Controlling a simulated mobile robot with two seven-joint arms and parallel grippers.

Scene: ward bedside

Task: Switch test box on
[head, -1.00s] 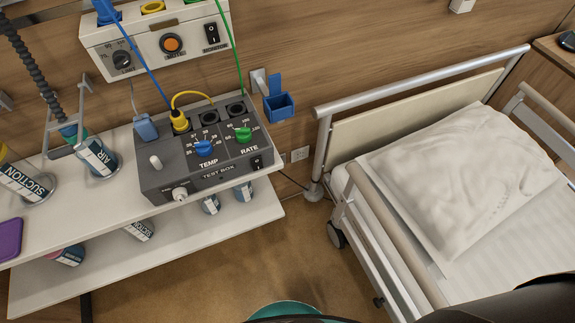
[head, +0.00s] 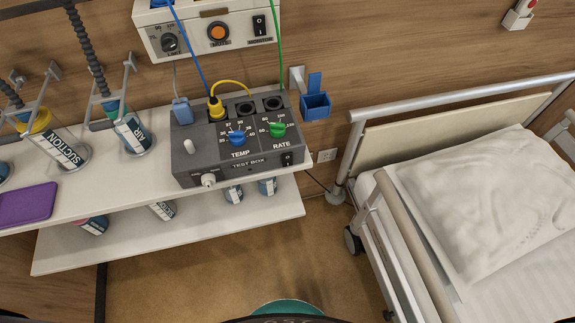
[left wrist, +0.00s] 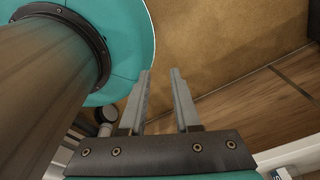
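The grey test box (head: 240,150) stands on the upper shelf, with a blue TEMP knob (head: 237,138), a green RATE knob (head: 277,129) and a small black rocker switch (head: 287,159) at its lower right front. Which way the rocker is set is too small to tell. A yellow plug (head: 217,108) sits in its top. My left gripper (left wrist: 160,72) shows only in the left wrist view, its two fingers apart with nothing between them, over the floor. It is away from the test box. My right gripper is in neither current view.
A monitor unit (head: 210,38) hangs above the box, with blue and green cables running down. Suction and air jars (head: 133,133) and a purple tablet (head: 28,205) are to the left. A railed bed (head: 400,240) stands right. The floor (head: 240,250) before the shelf is open.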

